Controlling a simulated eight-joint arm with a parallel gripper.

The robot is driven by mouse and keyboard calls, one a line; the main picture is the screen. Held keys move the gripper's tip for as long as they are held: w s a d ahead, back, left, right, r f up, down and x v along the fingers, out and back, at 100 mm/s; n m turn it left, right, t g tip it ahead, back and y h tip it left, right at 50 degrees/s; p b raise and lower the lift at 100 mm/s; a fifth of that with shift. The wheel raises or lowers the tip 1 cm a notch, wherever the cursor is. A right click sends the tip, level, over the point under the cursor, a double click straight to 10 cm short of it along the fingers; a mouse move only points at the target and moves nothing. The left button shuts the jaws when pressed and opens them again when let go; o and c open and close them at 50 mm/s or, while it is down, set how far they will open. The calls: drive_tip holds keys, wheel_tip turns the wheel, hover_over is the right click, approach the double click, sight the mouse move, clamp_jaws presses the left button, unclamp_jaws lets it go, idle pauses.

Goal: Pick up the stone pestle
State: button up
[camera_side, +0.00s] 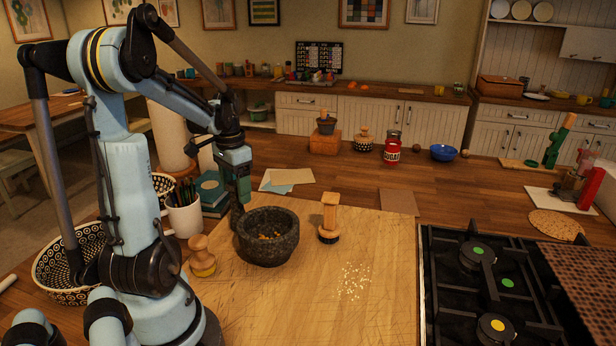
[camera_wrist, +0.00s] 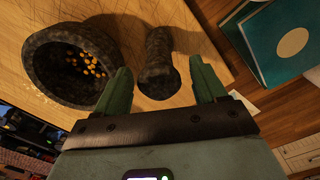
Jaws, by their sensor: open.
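The stone pestle (camera_wrist: 158,62) is dark grey and rough. In the wrist view it stands on the wooden board between my two green fingertips, with space on both sides. My gripper (camera_wrist: 160,66) is open, with nothing held. In the side view my gripper (camera_side: 239,194) points down just behind and left of the stone mortar (camera_side: 268,248), and the pestle is mostly hidden there. The mortar holds small yellow-orange bits; it also shows at the left of the wrist view (camera_wrist: 48,75), apart from the pestle.
A wooden stamp-like tool (camera_side: 329,218) stands right of the mortar, and another (camera_side: 201,256) stands left. A cup of pencils (camera_side: 184,218) and teal books (camera_side: 212,190) are close to my gripper's left. A gas hob (camera_side: 490,290) is at right.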

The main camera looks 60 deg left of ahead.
drive_tip(key=shift+f, duration=0.95)
drive_tip(key=shift+c, duration=0.5)
clamp_jaws()
drive_tip(key=shift+r, duration=0.1)
drive_tip(key=shift+r, duration=4.95)
